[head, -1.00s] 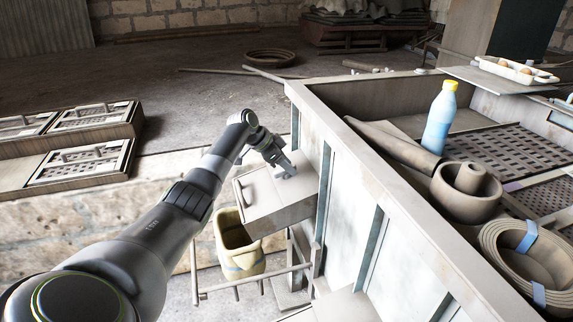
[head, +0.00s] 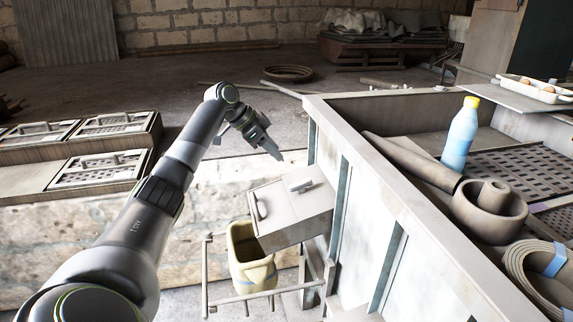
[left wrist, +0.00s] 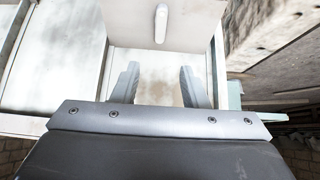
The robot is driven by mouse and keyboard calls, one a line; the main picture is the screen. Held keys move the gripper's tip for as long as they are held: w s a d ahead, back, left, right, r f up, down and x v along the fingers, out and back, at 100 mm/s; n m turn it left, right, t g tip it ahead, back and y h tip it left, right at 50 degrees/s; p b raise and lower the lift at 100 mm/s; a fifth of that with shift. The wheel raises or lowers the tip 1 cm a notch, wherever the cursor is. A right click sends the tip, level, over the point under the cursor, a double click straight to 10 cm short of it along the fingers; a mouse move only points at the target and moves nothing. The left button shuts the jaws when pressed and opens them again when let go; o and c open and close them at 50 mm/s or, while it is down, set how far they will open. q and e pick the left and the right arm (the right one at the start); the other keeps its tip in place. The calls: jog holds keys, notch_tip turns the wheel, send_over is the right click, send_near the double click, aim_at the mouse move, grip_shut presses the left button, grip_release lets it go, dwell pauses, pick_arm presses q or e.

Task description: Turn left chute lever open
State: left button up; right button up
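The left chute is a pale metal box (head: 292,215) fixed to the outer side of the large machine bin. My left gripper (head: 277,154) is above and behind the box, apart from the lever. The left wrist view shows its two fingers (left wrist: 160,84) spread with nothing between them. The lever points up and down in that view. My right gripper is not in view.
A yellowish bucket (head: 250,262) hangs or stands below the chute, beside a metal rail frame (head: 207,275). The bin's rim (head: 400,215) runs close on the right. A blue bottle (head: 461,135) and a pipe-like part (head: 410,165) are inside the bin. Open floor lies behind.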

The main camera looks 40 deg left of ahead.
pick_arm(q)
jog(key=shift+v, duration=1.6)
